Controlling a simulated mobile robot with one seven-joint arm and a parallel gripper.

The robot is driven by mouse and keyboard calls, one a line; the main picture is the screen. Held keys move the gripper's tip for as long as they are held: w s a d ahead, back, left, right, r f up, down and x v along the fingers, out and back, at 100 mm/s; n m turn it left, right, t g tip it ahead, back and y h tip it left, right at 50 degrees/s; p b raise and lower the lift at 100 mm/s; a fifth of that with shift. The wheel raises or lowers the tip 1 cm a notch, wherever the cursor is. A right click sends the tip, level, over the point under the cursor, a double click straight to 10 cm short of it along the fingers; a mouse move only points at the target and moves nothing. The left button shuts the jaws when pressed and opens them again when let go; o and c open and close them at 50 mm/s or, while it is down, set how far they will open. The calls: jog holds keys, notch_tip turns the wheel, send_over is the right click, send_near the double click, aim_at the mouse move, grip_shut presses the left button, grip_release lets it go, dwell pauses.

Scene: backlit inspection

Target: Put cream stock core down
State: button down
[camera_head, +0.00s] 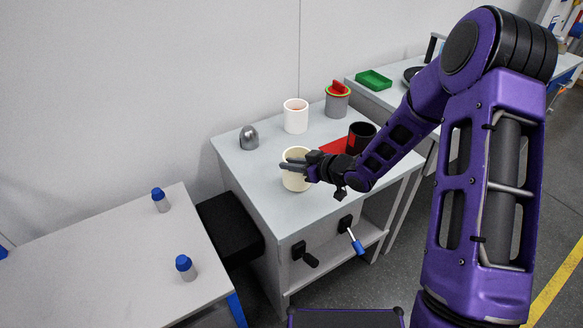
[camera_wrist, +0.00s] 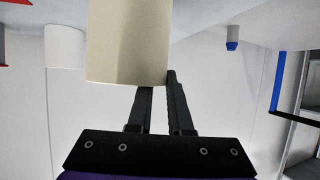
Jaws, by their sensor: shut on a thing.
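The cream stock core (camera_head: 296,183) is an upright, hollow cylinder at the front left of the grey bench (camera_head: 262,178). My gripper (camera_head: 292,163) reaches in from the right at its top rim and is shut on it. In the wrist view the core (camera_wrist: 128,42) fills the upper middle, and my fingers (camera_wrist: 160,82) meet its edge, one of them along its side. Whether the core's base touches the bench or hangs just above it I cannot tell.
On the bench stand a white cylinder (camera_head: 296,117), a grey dome (camera_head: 249,138), a grey can with a red and green top (camera_head: 337,103) and a black cup (camera_head: 361,137) by a red mat (camera_head: 333,146). A left table (camera_head: 95,262) holds two blue-capped bottles. Bare bench surrounds the core's front.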

jog(key=shift+f, duration=0.3)
jog(key=shift+f, duration=0.1)
jog(key=c, duration=0.8)
grip_release()
jog(key=p+v, duration=0.2)
jog(key=v, duration=1)
jog(key=shift+r, duration=0.2)
